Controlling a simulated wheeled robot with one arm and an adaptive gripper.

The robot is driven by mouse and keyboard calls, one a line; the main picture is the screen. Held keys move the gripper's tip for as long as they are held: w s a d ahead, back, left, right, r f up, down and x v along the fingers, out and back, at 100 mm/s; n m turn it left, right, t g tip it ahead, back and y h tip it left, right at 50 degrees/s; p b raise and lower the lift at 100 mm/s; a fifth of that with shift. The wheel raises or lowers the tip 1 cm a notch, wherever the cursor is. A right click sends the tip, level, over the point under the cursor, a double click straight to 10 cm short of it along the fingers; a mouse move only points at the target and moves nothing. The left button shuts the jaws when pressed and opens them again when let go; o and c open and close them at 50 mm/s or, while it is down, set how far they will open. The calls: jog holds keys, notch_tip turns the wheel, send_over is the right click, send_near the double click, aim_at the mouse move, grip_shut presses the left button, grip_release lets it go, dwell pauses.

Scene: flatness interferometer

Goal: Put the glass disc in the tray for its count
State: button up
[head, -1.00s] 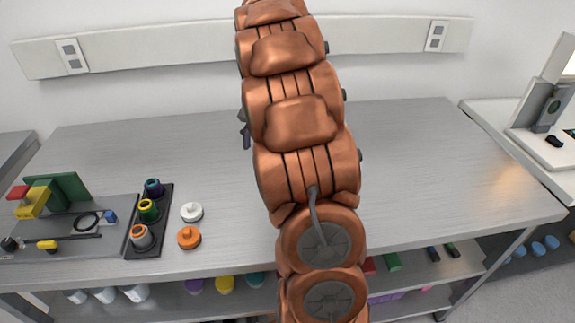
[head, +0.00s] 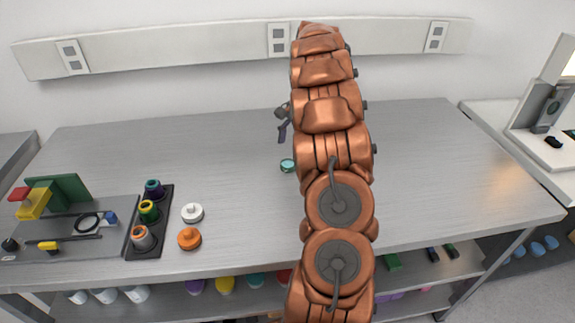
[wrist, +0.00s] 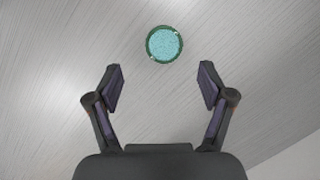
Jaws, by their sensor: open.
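A small round teal disc with a dark green rim (head: 288,165) lies flat on the metal bench, just left of my arm. It looks like the glass disc. In the wrist view the disc (wrist: 164,44) is at top centre, beyond and between the spread fingertips, not touched. My gripper (wrist: 161,82) is open and empty. In the head view only part of my gripper (head: 283,125) shows beside my arm; the rest is hidden. I cannot make out a tray marked with a count.
At left, a grey board (head: 70,243) holds a green block, a yellow-and-red piece and a ring. A black rack (head: 152,247) holds three coloured cups. A white knob (head: 192,212) and an orange knob (head: 189,238) stand beside it. An instrument (head: 545,105) is at far right. The bench's right half is clear.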

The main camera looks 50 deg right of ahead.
aim_at(288, 163)
jog(key=shift+w+p+x, duration=0.15)
jog(key=shift+p+x, duration=0.5)
jog(key=shift+x, duration=0.8)
jog(key=shift+w+p+x, duration=0.1)
jog(key=shift+p+x, duration=0.5)
jog(key=shift+x, duration=0.9)
jog(key=shift+a, duration=0.1)
jog(key=shift+r, duration=0.1)
jog(key=shift+c, duration=0.2)
jog(key=c, duration=1.3)
jog(key=shift+r, duration=0.1)
jog(key=shift+c, duration=0.2)
